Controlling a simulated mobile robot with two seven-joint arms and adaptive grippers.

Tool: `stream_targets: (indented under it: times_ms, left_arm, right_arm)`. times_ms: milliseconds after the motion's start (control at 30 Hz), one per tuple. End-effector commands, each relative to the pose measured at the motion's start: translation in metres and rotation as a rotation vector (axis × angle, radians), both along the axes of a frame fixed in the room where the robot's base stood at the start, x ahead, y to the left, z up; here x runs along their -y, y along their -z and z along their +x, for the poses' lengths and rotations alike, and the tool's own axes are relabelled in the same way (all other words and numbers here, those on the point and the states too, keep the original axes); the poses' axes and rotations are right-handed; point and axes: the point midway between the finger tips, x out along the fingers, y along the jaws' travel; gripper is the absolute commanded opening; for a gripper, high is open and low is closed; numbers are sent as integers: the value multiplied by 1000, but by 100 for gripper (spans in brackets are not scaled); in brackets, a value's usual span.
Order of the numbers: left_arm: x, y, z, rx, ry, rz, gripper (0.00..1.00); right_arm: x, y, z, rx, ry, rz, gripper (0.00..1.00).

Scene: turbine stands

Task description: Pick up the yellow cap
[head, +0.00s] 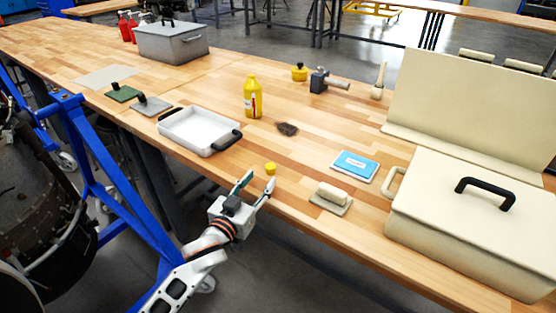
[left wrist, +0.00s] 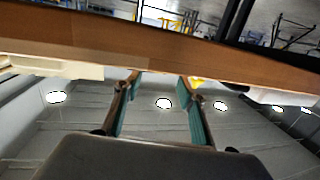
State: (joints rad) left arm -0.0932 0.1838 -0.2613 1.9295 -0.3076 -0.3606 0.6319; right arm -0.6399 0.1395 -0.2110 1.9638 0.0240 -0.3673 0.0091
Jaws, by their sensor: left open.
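The small yellow cap (head: 270,168) sits on the wooden table (head: 310,160) near its front edge. My left gripper (head: 259,180) is open and empty at that edge, with its fingertips just in front of the cap. In the left wrist view the picture appears upside down. There my left gripper (left wrist: 158,78) shows its two fingers apart, and a bit of yellow, likely the cap (left wrist: 197,82), shows beside the right-hand fingertip, partly hidden. The cap is not between the fingers in that view. My right gripper is not in view.
A white tray (head: 190,127) lies left of the cap, and a brush-like block (head: 332,193) and blue booklet (head: 355,165) lie right. A yellow bottle (head: 253,97) and dark bristly scrap (head: 287,128) are behind. A large cream box (head: 470,225) stands at right.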

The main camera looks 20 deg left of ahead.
Motion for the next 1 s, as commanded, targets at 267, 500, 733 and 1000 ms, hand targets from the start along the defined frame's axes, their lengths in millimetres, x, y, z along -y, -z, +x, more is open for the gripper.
stream_targets:
  times_ms: [267,500,733,1000]
  left_arm:
    - [4,1,22,0,0,1,40]
    - [10,-2,51,1,0,2,40]
    - [14,1,75,-2,0,1,40]
    - [15,1,76,-1,1,0,38]
  right_arm:
    - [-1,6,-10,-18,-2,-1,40]
    - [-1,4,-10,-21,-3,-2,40]
    - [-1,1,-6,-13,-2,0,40]
    - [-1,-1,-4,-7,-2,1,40]
